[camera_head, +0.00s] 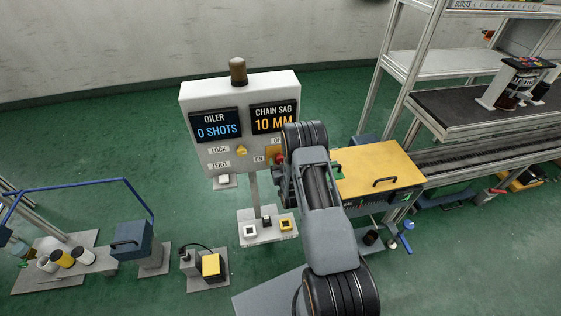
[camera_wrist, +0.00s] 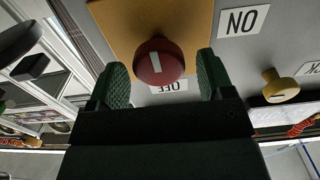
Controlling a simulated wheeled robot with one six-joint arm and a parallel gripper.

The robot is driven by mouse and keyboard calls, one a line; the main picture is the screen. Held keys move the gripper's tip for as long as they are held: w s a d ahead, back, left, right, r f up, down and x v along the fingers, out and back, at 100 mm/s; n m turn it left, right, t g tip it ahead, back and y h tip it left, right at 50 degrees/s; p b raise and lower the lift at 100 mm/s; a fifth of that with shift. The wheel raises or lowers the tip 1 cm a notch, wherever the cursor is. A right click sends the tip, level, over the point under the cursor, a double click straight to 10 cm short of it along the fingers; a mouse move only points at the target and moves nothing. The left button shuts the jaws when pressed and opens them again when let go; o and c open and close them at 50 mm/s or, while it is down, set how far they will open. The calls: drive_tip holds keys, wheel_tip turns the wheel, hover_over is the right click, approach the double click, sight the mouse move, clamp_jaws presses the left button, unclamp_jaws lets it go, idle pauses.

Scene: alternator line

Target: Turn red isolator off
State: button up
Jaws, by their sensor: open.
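The red isolator (camera_wrist: 158,62) is a round red knob with a slanted white bar, on an orange plate (camera_wrist: 118,22). In the wrist view, which is upside down, the ON label (camera_wrist: 243,20) is at the upper right and the OFF label (camera_wrist: 170,86) just below the knob. I cannot tell which label the bar marks. My gripper (camera_wrist: 161,66) is open, its green-padded fingers on either side of the knob with visible gaps. In the head view the isolator (camera_head: 281,158) shows at the panel's lower right, partly hidden by my arm, which also hides most of my gripper.
The white panel (camera_head: 190,100) reads OILER 0 SHOTS and CHAIN SAG 10 MM. A yellow knob (camera_head: 241,150) sits left of the isolator; it also shows in the wrist view (camera_wrist: 280,86). A yellow-topped box (camera_head: 380,165) stands close at right, beside the conveyor (camera_head: 470,150).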

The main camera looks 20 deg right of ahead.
drive_tip(key=shift+w, duration=0.3)
drive_tip(key=shift+d, duration=0.1)
drive_tip(key=c, duration=0.9)
drive_tip(key=shift+f+b, duration=0.1)
drive_tip(key=shift+b, duration=0.25)
drive_tip(key=n+b, duration=1.2)
drive_tip(key=b, duration=0.1)
drive_tip(key=n+b, duration=0.5)
drive_tip(key=b, duration=0.1)
drive_tip(key=shift+a+f+n+b, duration=0.2)
drive_tip(key=shift+a+n+b, duration=0.1)
drive_tip(key=shift+n, duration=0.1)
